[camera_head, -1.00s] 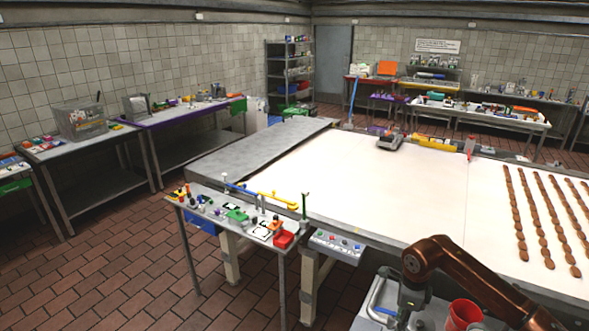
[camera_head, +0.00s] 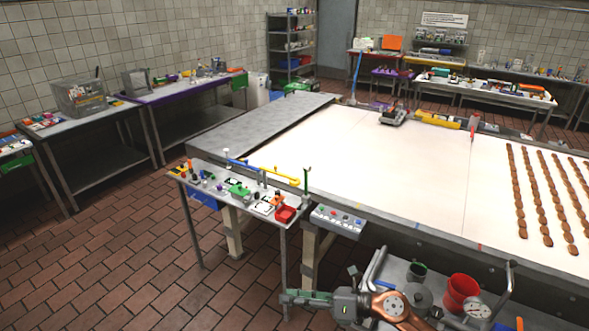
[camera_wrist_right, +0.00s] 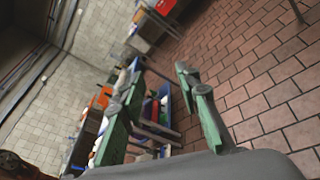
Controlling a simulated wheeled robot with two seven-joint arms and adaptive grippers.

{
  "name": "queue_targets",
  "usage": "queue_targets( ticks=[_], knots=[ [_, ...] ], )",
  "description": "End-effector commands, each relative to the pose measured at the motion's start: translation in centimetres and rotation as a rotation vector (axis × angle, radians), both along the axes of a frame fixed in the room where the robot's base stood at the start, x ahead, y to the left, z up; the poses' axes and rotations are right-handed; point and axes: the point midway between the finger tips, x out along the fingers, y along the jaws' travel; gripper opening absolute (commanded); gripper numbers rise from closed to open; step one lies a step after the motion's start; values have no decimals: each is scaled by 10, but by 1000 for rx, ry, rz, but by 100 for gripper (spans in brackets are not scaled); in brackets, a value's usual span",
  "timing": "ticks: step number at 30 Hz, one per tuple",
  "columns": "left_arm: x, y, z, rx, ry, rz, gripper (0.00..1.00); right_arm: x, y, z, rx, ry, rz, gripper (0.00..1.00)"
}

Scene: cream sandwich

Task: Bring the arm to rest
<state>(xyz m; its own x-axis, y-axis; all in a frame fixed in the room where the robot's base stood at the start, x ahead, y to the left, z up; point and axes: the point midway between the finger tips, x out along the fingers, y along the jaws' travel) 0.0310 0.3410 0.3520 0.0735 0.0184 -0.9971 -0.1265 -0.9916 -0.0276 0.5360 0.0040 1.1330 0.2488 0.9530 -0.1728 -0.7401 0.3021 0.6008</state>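My right arm (camera_head: 392,304) is copper-coloured and shows low in the head view, in front of a grey cart. My right gripper (camera_head: 290,298) points to the left, near the leg of the small side table. In the right wrist view its two green fingers (camera_wrist_right: 158,95) stand wide apart. Nothing is held between them; tiled floor and a distant bench show behind. My left arm and left gripper are not in view.
The small side table (camera_head: 243,224) holds several small items. The long white conveyor table (camera_head: 400,187) bears rows of brown biscuits (camera_head: 517,190). Tiled floor at left is clear.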

Motion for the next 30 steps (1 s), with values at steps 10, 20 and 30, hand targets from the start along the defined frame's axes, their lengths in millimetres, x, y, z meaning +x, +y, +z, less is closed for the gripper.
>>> queue_targets(
  ticks=[10, 20, 30],
  knots=[
    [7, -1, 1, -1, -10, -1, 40, 59, -137, 42, 914, 570, -705, 30],
    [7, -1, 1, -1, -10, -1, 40, 8, -307, -113, 1402, 1122, -1382, 30],
    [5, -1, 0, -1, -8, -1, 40, -146, -365, -252, 1604, 1571, -1960, 30]
  ],
)
